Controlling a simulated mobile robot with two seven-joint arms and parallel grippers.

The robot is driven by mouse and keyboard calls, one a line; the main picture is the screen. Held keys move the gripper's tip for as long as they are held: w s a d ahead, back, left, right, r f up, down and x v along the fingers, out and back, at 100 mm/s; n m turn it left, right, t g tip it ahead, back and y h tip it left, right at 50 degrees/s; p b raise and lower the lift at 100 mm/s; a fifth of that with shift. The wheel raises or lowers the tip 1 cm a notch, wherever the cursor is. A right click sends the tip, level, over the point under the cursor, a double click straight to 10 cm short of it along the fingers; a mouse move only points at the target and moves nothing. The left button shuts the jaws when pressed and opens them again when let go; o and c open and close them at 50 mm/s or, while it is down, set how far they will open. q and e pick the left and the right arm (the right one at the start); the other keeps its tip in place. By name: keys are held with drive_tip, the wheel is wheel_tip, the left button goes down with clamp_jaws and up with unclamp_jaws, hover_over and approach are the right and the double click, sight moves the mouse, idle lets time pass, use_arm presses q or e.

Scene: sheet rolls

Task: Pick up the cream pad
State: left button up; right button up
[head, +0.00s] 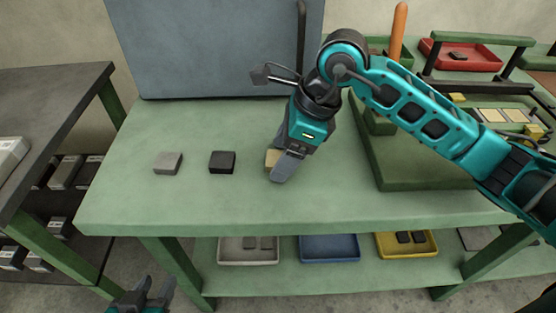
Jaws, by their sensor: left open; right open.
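The cream pad (271,157) lies on the green table, partly hidden behind my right gripper. My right gripper (281,175) reaches down from the upper right, with its fingers at the pad. It is open, and I cannot tell whether the fingers touch the pad. My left gripper (150,288) is open and empty at the bottom left, low in front of the table.
A grey pad (168,163) and a black pad (222,162) lie left of the cream pad on the table (180,208). A grey panel (200,50) stands behind. A green stand (420,172) is at right. Grey, blue (329,248) and yellow trays sit on the lower shelf.

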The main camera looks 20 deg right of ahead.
drive_tip(key=shift+c, duration=0.2)
drive_tip(key=shift+c, duration=0.9)
drive_tip(key=c, duration=0.9)
wheel_tip(320, 180, up, 20)
drive_tip(key=p, duration=0.3)
drive_tip(key=shift+p, duration=0.35)
